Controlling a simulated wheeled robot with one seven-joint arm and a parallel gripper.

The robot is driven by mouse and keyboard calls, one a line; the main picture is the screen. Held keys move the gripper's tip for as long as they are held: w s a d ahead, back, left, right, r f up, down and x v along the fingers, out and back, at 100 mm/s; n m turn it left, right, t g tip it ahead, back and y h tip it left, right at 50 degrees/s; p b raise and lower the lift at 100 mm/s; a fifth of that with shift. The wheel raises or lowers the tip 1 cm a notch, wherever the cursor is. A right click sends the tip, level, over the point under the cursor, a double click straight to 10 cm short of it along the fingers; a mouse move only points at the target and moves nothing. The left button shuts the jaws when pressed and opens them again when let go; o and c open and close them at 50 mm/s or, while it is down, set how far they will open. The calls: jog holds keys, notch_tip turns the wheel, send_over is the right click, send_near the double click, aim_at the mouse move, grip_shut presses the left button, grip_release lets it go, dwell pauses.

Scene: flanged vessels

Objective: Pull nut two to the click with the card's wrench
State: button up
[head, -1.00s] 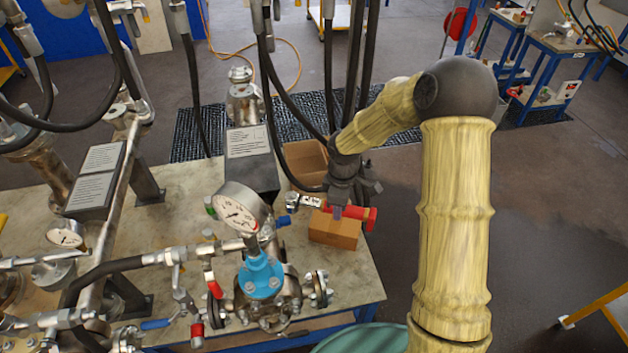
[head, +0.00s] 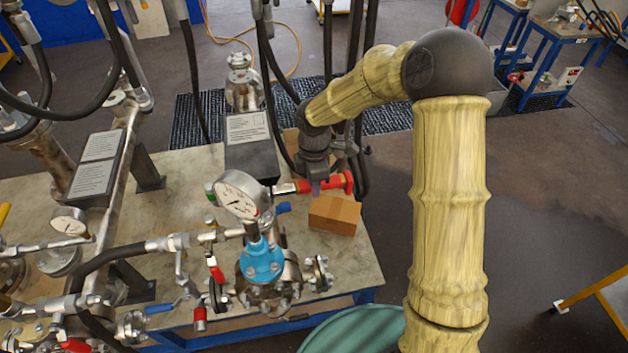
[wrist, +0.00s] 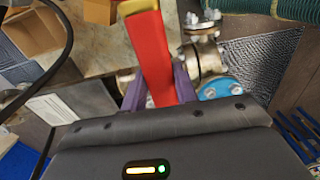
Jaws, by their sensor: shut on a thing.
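My gripper (head: 316,187) is shut on a red-handled wrench (head: 340,181), held above the bench behind a small cardboard box. In the wrist view, the red handle (wrist: 150,52) stands between the purple fingertips (wrist: 158,88); the far end runs out of frame. The flanged vessel with a blue top (head: 262,262) stands to the left and nearer in the head view, apart from the wrench. Small bolts and nuts ring its flange; I cannot tell which is nut two. A white printed card (head: 247,127) lies on a black box; its text is unreadable.
A blue-ended item (head: 284,207) and a green-ended one (head: 210,188) lie nearby. The cardboard box (head: 335,214) sits near the bench's right edge. Hoses hang behind my arm, and pipes crowd the left.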

notch_tip(320, 180, down, 3)
jog(key=shift+s+f+b, duration=0.1)
jog(key=shift+b, duration=0.95)
jog(key=shift+f, duration=0.15)
jog(key=shift+f+b, duration=0.85)
jog(key=shift+f, duration=0.3)
jog(key=shift+d, duration=0.1)
